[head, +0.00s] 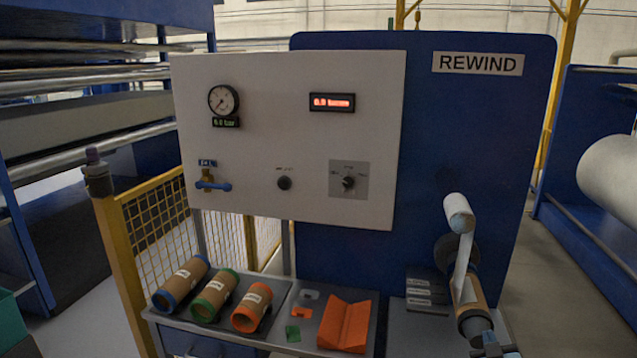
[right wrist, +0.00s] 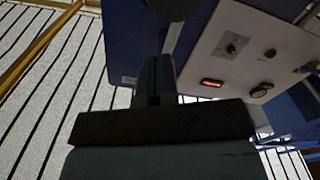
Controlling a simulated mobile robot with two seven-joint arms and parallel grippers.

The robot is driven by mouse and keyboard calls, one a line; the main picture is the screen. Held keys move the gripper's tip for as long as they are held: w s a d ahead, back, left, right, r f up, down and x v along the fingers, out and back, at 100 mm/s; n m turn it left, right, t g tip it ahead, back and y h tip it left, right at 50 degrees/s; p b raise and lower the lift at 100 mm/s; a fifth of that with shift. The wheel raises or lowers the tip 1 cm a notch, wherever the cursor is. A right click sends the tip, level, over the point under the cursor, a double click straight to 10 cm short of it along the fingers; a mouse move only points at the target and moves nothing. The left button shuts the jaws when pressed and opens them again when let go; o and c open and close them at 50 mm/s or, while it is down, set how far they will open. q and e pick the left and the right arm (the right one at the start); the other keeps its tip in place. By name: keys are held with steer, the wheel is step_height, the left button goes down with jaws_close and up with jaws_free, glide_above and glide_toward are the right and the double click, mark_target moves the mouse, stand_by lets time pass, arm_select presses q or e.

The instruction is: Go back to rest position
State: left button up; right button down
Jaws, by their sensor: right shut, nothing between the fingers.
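My right gripper (head: 488,338) is at the bottom right of the head view, just below the brown core (head: 470,297) on the rewind spindle. I cannot tell whether it touches the core or its shaft. In the right wrist view the gripper's fingers (right wrist: 156,75) are together, with nothing held between them. A pale film strip (head: 465,262) hangs from a light roller (head: 459,213) down to the core. My left gripper is not in view.
A tray (head: 278,318) holds cores with blue (head: 182,283), green (head: 215,294) and orange (head: 252,306) ends, plus an orange V-shaped block (head: 344,324). Behind stand a white control panel (head: 290,140) and the blue rewind board (head: 480,140). A yellow fence (head: 150,220) is at left.

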steer(key=s+a+f+g+y, duration=0.2)
steer(key=s+a+f, duration=0.3)
steer(key=s, duration=0.5)
steer(key=s+a+f+g+y, duration=0.2)
steer(key=s+a+f, duration=0.4)
steer(key=s, duration=0.5)
steer(key=s+a+f+g+y+p, duration=0.1)
steer(key=s+a+f+g+y, duration=0.1)
steer(key=s+a+f, duration=0.4)
steer(key=s+a+y, duration=0.1)
steer(key=s, duration=0.3)
steer(key=shift+s+n+y, duration=0.3)
steer(key=shift+n, duration=0.1)
steer(key=shift+w+f, duration=0.1)
